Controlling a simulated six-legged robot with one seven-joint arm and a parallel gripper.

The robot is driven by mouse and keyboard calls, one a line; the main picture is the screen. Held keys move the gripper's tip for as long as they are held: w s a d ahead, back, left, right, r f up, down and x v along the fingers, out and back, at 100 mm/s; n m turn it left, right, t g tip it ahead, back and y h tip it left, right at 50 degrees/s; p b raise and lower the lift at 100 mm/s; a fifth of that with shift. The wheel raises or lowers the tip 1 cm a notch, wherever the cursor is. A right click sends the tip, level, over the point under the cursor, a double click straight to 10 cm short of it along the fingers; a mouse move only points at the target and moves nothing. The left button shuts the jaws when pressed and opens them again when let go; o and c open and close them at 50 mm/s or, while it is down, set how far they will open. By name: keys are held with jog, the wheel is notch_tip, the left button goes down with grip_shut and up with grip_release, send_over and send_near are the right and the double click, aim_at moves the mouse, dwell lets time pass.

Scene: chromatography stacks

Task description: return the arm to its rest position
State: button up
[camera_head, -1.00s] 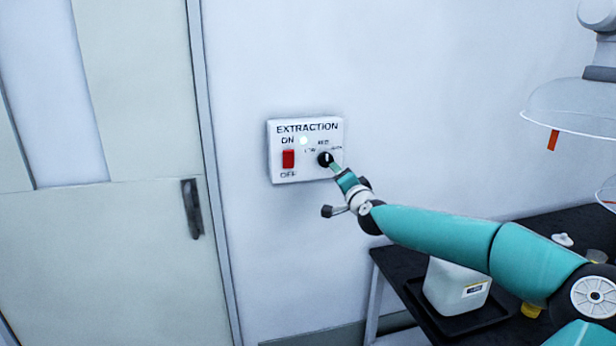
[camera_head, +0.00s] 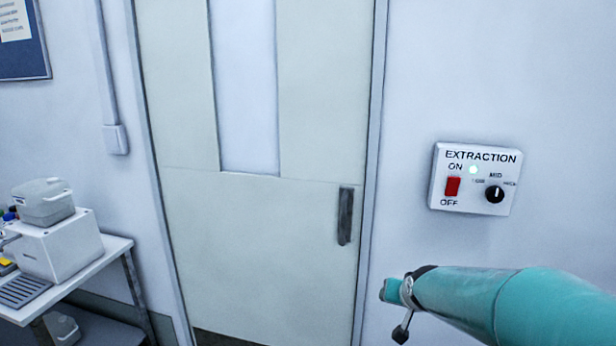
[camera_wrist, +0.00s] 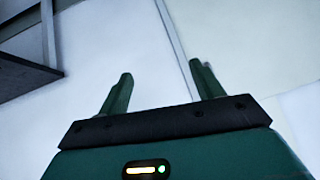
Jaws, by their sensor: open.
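My teal arm reaches in from the right edge of the head view, and its end (camera_head: 393,291) is in front of the wall, below and left of the extraction panel. In the wrist view my gripper (camera_wrist: 163,90) shows two green fingers apart with nothing between them. The white extraction panel (camera_head: 474,180) is on the wall right of the door. It has a red switch (camera_head: 452,187), a black knob (camera_head: 494,194) and a lit light (camera_head: 473,170). My gripper is apart from the panel.
A pale door (camera_head: 260,230) with a dark handle (camera_head: 345,216) fills the middle. At left a bench (camera_head: 105,262) carries a white-grey instrument (camera_head: 60,250). A notice board (camera_head: 24,45) hangs at upper left. The wall around the arm's end looks clear.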

jog(key=s+a+r+n+g, duration=0.1)
jog(key=s+a+r, duration=0.1)
jog(key=s, duration=0.7)
jog(key=s+a+r+n+g, duration=0.1)
jog(key=s+r, duration=0.1)
jog(key=s, duration=0.7)
jog(key=s+a+r+n+g, duration=0.1)
jog(key=s+a+r, duration=0.1)
jog(key=s, duration=0.7)
jog(key=shift+s+a+r, duration=0.25)
jog(key=shift+s+a, duration=0.05)
jog(key=shift+a, duration=0.05)
jog(key=c, duration=0.7)
jog(key=shift+o, duration=0.2)
jog(key=shift+d, duration=0.15)
